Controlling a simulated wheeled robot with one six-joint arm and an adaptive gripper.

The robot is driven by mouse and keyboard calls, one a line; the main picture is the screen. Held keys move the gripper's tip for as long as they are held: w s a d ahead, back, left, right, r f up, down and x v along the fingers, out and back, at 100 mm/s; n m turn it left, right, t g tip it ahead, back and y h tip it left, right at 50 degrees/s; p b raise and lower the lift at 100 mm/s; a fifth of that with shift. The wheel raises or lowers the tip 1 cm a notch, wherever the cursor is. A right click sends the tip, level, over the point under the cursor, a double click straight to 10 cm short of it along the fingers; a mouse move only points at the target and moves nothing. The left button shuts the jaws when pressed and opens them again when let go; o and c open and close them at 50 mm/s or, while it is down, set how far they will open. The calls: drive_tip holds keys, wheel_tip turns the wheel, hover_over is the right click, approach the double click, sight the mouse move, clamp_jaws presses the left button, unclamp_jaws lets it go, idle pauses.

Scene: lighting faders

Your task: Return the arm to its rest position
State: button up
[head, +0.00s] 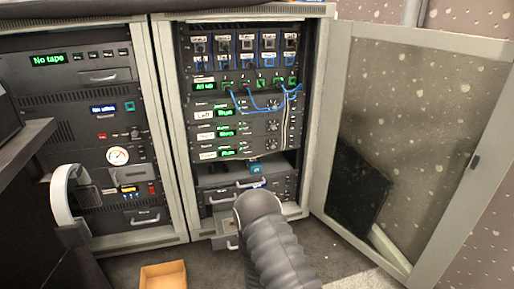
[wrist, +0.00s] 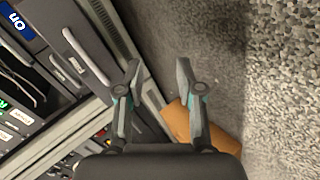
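In the wrist view my gripper (wrist: 158,82) is open with nothing between its two fingertips. It hangs over the grey carpet in front of the rack drawers. In the head view my arm (head: 270,235) reaches up from the bottom edge toward the lower part of the middle rack, and it hides the gripper. A small drawer (head: 222,224) with a handle stands out beside the arm at the rack's foot. I cannot tell from these views whether the gripper touches anything.
The right rack (head: 164,110) has blue cables (head: 262,108) on its front. Its glass door (head: 400,140) stands open to the right. The left rack (head: 120,185) is beside it. An orange-brown box (head: 163,275) sits on the floor, also showing in the wrist view (wrist: 180,122). Carpet (wrist: 275,75) is clear around it.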

drive_tip(key=s+f+m+g, duration=0.1)
drive_tip(key=s, duration=0.1)
drive_tip(key=s+d+f+m+g+h, duration=0.1)
drive_tip(key=g, duration=0.1)
drive_tip(key=s+f+m+g, duration=0.1)
drive_tip(key=s+f, duration=0.1)
drive_tip(key=shift+s+d, duration=0.3)
drive_tip(key=shift+s, duration=0.05)
drive_tip(key=s+d+r+m+p, duration=0.3)
drive_tip(key=s+d+r+m, duration=0.1)
drive_tip(key=r, duration=1.7)
drive_tip(key=s+d+r+m+g+h+p, duration=0.1)
drive_tip(key=s+d+r+m+p, duration=0.2)
drive_tip(key=r, duration=1.8)
drive_tip(key=s+d+r+m+h+p, duration=0.1)
drive_tip(key=s+d+r+m+p, duration=0.2)
drive_tip(key=r, duration=1.8)
drive_tip(key=s+d+m, duration=0.4)
drive_tip(key=s+d, duration=0.2)
drive_tip(key=s, duration=0.3)
drive_tip(key=shift+s+d, duration=0.25)
drive_tip(key=shift+d, duration=0.05)
